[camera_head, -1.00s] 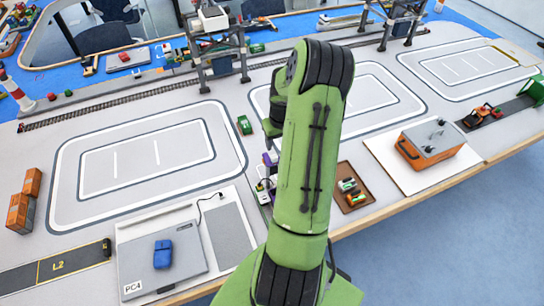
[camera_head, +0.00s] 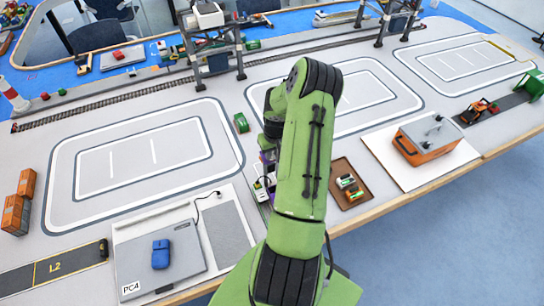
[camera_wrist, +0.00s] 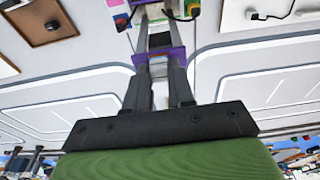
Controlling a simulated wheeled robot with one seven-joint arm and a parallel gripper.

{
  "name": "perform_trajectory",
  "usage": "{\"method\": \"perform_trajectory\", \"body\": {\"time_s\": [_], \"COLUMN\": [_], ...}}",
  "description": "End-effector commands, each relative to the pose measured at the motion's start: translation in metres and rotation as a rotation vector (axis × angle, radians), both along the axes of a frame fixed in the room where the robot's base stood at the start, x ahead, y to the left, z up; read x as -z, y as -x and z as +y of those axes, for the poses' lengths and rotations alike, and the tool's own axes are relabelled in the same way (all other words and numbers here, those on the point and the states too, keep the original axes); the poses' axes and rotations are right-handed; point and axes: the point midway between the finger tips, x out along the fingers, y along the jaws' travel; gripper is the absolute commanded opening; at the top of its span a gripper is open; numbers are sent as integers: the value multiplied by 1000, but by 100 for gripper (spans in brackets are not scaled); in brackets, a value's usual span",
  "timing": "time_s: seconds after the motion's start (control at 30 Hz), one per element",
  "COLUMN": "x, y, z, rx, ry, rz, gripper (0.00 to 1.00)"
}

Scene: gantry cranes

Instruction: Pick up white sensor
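A small white item with dark and yellow details (camera_head: 260,190), which may be the white sensor, stands just left of my arm in the head view. A purple bar (camera_wrist: 160,57) and a pale surface show between and beyond the fingers; nothing is clearly held. The sensor cannot be made out for sure in the wrist view.
A brown tray with small green-and-white items (camera_head: 340,200) lies right of my arm; it also shows in the wrist view (camera_wrist: 62,30). An orange-and-grey box (camera_head: 428,140) sits farther right. Gantry cranes stand behind.

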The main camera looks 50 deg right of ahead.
Motion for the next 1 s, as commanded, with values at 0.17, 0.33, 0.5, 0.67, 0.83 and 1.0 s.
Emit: {"method": "perform_trajectory", "body": {"time_s": [0.17, 0.33, 0.5, 0.67, 0.83, 1.0], "x": [0, -1, -24, -66, -95, -101], "y": [0, 0, -1, -1, 0, 0], "z": [0, 0, -1, -1, -1, 0], "rx": [0, 0, -1, -1, 0, 1], "ry": [0, 1, 5, 7, 3, 0], "rz": [0, -1, -2, -3, -2, 0], "gripper": [0, 0, 0, 0, 0, 0]}}
